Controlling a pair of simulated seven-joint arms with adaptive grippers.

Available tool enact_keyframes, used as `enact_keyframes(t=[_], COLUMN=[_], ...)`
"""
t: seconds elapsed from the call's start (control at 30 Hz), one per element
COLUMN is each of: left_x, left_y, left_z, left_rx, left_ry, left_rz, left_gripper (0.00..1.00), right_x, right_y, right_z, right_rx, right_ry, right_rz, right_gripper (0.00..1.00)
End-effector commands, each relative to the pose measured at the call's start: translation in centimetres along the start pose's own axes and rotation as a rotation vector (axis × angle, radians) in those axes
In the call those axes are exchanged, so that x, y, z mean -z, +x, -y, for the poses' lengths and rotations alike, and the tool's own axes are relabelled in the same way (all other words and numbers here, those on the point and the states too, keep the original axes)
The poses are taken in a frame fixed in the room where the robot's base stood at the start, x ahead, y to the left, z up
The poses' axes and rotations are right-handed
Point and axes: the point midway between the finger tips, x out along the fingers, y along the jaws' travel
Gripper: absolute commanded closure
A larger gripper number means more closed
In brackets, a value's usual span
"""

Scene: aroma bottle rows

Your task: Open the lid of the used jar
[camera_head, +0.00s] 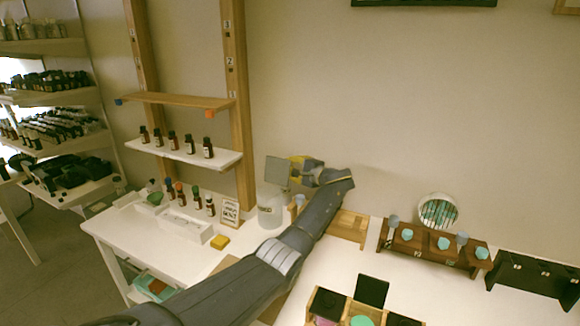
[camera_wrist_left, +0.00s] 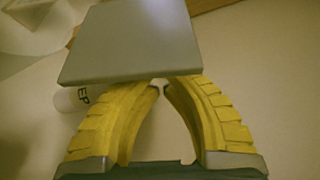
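My left gripper (camera_head: 296,172) is high over the back of the white table. In the left wrist view its yellow fingers (camera_wrist_left: 162,88) come together at the tips, right at the edge of a flat grey square lid (camera_wrist_left: 135,40). The lid (camera_head: 278,171) stands steeply tilted in the head view, in the air above a pale, translucent jar (camera_head: 270,214). The jar is upright on the table and its top is partly hidden. The exact grip point is hidden behind the lid. My right gripper is not in view.
A white tray (camera_head: 186,228) with small bottles, a framed card (camera_head: 230,212) and a yellow sponge (camera_head: 220,242) are left of the jar. A wall shelf (camera_head: 180,153) holds several brown bottles. Wooden racks (camera_head: 425,247) and a round mirror-like object (camera_head: 438,211) stand at right.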

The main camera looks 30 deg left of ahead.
Motion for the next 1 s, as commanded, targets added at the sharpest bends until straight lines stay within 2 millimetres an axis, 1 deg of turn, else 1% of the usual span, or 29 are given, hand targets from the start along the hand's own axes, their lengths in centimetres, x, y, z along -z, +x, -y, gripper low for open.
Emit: enact_keyframes(t=[0.27,0.47,0.57,0.9,1.0], left_x=[-0.1,-1.1,-1.4,-1.4,-1.5], left_y=[-0.1,-0.5,-0.6,-0.6,-0.6], left_z=[0.1,0.7,1.0,1.1,1.4], left_rx=[0.007,0.063,0.079,0.082,0.082], left_ry=[-0.015,-0.154,-0.192,-0.198,-0.199], left_rz=[0.000,0.000,0.001,0.000,0.000], left_gripper=[1.00,1.00,1.00,1.00,1.00], right_x=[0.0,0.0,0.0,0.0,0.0], right_y=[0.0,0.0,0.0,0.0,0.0], right_z=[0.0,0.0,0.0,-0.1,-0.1], right_rx=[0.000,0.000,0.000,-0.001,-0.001], right_ry=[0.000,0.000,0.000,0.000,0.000], right_rz=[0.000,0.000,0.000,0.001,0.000], right_gripper=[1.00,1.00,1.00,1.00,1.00])
